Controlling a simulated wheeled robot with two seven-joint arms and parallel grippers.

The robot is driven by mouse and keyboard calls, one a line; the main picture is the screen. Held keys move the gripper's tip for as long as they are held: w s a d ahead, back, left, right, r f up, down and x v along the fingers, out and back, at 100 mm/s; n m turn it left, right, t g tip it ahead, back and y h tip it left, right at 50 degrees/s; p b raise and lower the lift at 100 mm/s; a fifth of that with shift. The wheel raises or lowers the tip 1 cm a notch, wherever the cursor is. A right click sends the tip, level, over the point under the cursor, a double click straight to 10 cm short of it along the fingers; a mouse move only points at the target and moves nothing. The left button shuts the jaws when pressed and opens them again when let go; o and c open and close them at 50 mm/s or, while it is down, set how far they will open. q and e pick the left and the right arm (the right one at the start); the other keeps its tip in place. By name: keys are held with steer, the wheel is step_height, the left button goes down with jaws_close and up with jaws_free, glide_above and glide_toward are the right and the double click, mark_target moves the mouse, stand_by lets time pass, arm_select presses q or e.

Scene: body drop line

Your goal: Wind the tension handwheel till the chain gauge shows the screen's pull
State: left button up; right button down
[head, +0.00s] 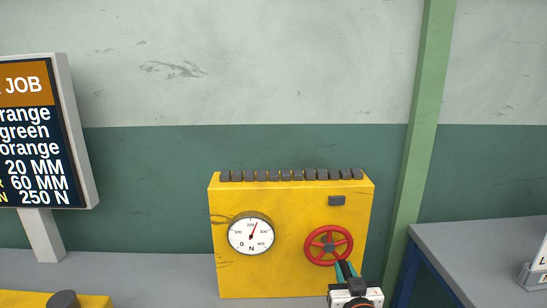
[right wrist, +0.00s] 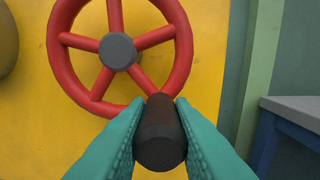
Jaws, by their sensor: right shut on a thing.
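The red handwheel (head: 314,240) is on the front of a yellow housing (head: 270,281). In the right wrist view the handwheel (right wrist: 67,79) has a grey hub and a dark grip (right wrist: 160,132) at its lower right rim. My right gripper (head: 345,268) is shut on this grip, one teal finger on each side. The round chain gauge (head: 240,238), marked in N, is left of the wheel. Its red needle points up and slightly right, a little past 200. The screen (head: 35,185) at the left reads 250 N on its bottom line. My left gripper is not in view.
A row of dark chain links (head: 290,175) lies along the housing's top. A grey bench (head: 140,275) runs beneath it, with another yellow part (head: 25,300) at the lower left. A green post (head: 418,130) and a second table (head: 480,245) stand to the right.

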steer(key=a, duration=0.1)
steer(key=a+b, duration=0.1)
steer(key=a, duration=0.1)
steer(key=shift+f, duration=0.3)
steer(key=shift+a+r, duration=0.1)
steer(key=shift+a+r, duration=0.35)
steer(key=shift+a, duration=0.5)
steer(key=c, duration=1.4)
jaws_free()
steer(key=shift+a, duration=0.35)
steer(key=shift+o, duration=0.4)
steer(key=shift+s+d+f, duration=0.15)
steer(key=shift+f, duration=0.1)
steer(key=p, duration=0.3)
glide_toward(320, 263)
steer(key=shift+s, duration=0.35)
